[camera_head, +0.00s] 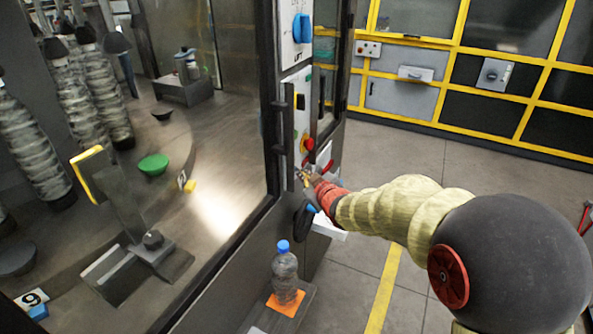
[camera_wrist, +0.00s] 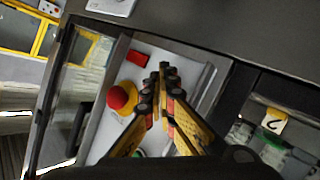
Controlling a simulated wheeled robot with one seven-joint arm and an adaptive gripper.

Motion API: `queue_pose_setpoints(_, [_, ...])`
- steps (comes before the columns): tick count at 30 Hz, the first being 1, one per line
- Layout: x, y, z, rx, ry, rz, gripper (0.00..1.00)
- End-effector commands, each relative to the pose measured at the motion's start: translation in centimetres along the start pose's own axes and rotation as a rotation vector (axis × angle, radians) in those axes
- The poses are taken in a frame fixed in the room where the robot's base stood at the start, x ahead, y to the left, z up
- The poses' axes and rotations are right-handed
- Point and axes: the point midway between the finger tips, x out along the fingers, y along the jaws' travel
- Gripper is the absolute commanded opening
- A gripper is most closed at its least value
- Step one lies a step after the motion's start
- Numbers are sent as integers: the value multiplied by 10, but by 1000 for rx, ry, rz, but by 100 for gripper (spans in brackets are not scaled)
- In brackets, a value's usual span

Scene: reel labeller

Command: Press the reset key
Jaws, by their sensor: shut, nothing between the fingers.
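The control panel (camera_head: 298,110) on the machine's door post carries a red mushroom button (camera_head: 307,144) on a yellow base, which also shows in the wrist view (camera_wrist: 120,97). A small red rectangular part (camera_wrist: 137,58) sits near it on the pale panel. A green button (camera_wrist: 138,153) is partly hidden by my gripper. No legible label shows which part is the reset key. My gripper (camera_wrist: 163,72) is shut and empty, its fingertips over the panel to the right of the mushroom button in the wrist view. In the head view my gripper (camera_head: 303,176) is just below that button. Contact is unclear.
A blue knob (camera_head: 302,28) sits higher on the post. A dark vertical handle (camera_head: 285,140) stands beside the panel. A bottle (camera_head: 285,272) with a blue cap stands on a low ledge below. Yellow-framed cabinets (camera_head: 450,75) line the back; the floor between is clear.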

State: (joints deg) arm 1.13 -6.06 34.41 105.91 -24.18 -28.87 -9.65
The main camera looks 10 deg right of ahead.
Motion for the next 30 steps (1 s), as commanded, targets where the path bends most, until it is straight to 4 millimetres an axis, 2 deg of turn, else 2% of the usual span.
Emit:
queue_pose_setpoints(13, [-12,9,7,0,0,1,0])
queue_pose_setpoints(24, [-13,10,9,0,0,0,0])
queue_pose_setpoints(30, [-25,19,17,0,-2,2,0])
